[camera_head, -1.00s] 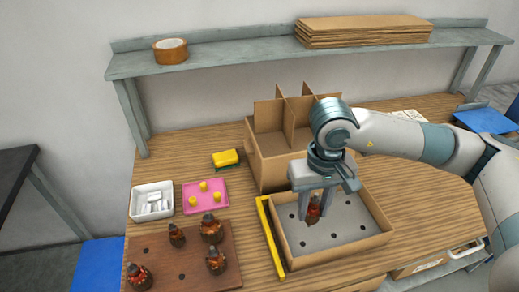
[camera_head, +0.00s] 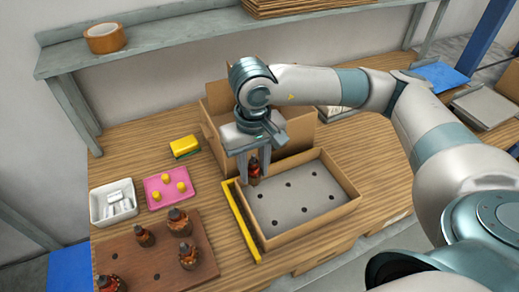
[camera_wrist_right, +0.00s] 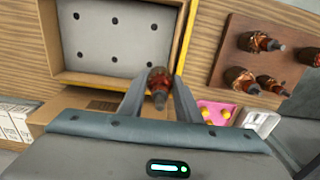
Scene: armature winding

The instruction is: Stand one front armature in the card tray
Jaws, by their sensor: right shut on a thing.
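My right gripper (camera_head: 256,170) is shut on a small dark and copper-coloured armature (camera_head: 253,178), held upright at the back left corner of the card tray. The same armature (camera_wrist_right: 158,84) shows between the fingers in the right wrist view. The card tray (camera_head: 312,226) is a shallow cardboard box with a grey bed that has several dark holes. No armature stands in its visible holes. Whether the held armature touches the bed cannot be told. Several other armatures stand on the brown wooden board (camera_head: 150,262) at the left. My left gripper is not in view.
A yellow bar (camera_head: 241,222) lies along the tray's left side. A divided cardboard box (camera_head: 214,127) stands behind it. A pink tray (camera_head: 157,199), a white bin (camera_head: 97,214) and a yellow sponge (camera_head: 184,143) lie left. A shelf (camera_head: 180,37) runs above the back.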

